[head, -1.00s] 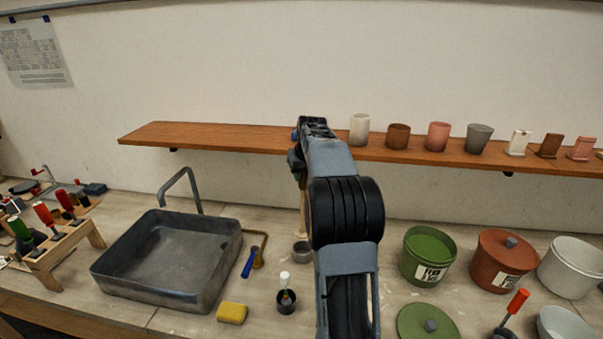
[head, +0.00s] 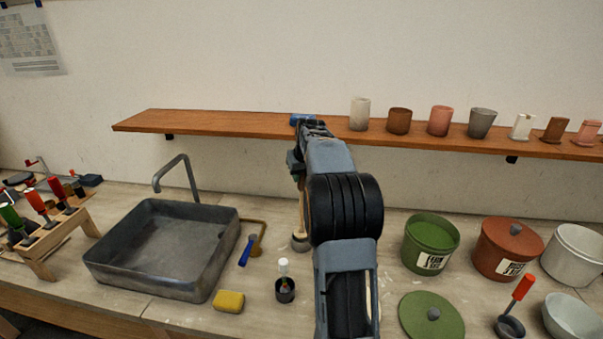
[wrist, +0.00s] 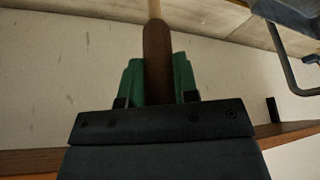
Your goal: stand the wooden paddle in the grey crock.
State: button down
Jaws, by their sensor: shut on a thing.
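My gripper (wrist: 157,82) is shut on the wooden paddle (wrist: 157,50), its green fingers on either side of the brown grip. The paler shaft runs away from the fingers to the top edge of the wrist view. In the head view a thin tan strip of the paddle (head: 302,208) hangs roughly upright beside my arm, which hides most of it.
A grey sink (head: 165,250) with a tap stands left. A green tub (head: 431,244) stands right. A wooden shelf (head: 215,123) crosses behind my arm.

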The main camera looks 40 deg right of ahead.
aim_at(301, 189)
jog(key=shift+f, duration=0.1)
jog(key=shift+f+b, duration=1.6)
jog(key=shift+f, duration=0.5)
jog(key=shift+f+b, duration=0.4)
jog(key=shift+f, duration=0.2)
jog(key=c, duration=0.8)
grip_release()
jog(key=b+v, duration=0.1)
jog(key=v, duration=1.2)
jog(key=shift+s+r, duration=0.15)
jog(key=shift+r, duration=0.2)
